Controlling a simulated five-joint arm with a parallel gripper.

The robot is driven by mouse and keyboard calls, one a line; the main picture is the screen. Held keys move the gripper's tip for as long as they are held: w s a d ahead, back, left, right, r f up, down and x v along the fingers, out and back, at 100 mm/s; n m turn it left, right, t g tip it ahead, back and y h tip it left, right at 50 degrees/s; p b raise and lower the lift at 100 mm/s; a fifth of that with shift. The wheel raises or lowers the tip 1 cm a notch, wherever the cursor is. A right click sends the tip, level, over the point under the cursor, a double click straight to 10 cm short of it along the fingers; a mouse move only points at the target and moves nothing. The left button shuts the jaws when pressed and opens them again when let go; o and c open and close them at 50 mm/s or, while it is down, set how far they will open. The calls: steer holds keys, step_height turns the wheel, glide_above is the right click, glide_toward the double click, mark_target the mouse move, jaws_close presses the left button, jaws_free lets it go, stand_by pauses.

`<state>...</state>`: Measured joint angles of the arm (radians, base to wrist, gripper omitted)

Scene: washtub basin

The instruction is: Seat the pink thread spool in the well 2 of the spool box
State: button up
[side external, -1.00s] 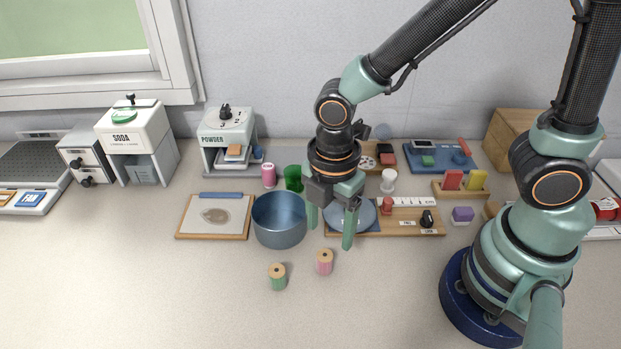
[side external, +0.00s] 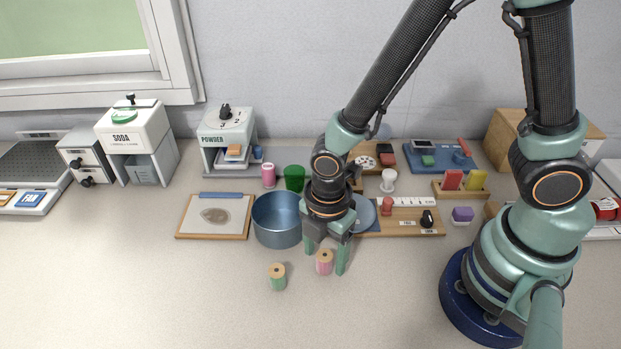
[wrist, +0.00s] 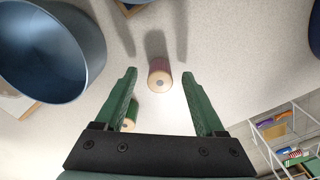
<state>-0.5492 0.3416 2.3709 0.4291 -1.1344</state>
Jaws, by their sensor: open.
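The pink thread spool (side external: 325,262) stands upright on the counter, with a pale wooden top. In the wrist view the pink spool (wrist: 159,76) is centred between my fingertips. My gripper (side external: 325,260) points down, open and empty, with one finger on each side of the pink spool. I cannot tell whether either finger touches it. A green thread spool (side external: 278,277) stands to its left. I cannot clearly make out the spool box or its well 2; my arm covers part of the area behind it.
A blue basin (side external: 277,220) stands just left of my gripper. Behind are a wooden board (side external: 400,222) with small pieces, a green cup (side external: 294,178), a pink container (side external: 268,175) and a clipboard (side external: 185,232). The front of the counter is clear.

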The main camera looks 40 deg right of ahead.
jaws_close()
steer(key=shift+r, duration=0.1)
